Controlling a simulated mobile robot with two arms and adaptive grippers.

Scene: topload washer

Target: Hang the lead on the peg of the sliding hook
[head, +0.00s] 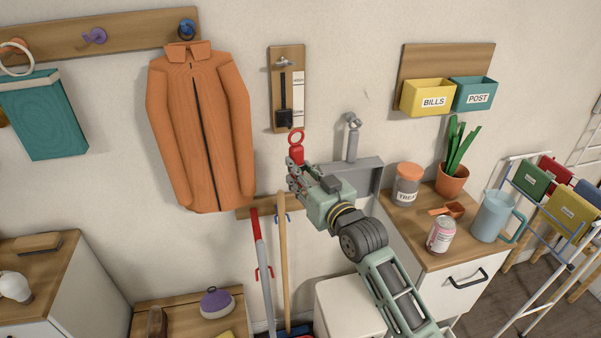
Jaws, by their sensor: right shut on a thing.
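My right gripper (294,174) reaches in from the lower right and is shut on a small red lead (296,153). The lead stands up from the fingertips and ends in a red ring (296,138) at its top. Above it on the wall is a wooden board (276,62) with a silvery metal peg (284,63) near its top. Below the peg are a dark vertical bar, a black block (285,119) and a white strip. The ring shows just below the board's lower end; its gap from the wall is hard to judge. My left gripper is not in view.
An orange coat (220,120) hangs left of the board. A grey tap (353,138) and grey basin (368,170) are to the right. Yellow (424,98) and teal (475,95) boxes hang farther right. Broom handles (283,250) stand below. The wall between coat and board is bare.

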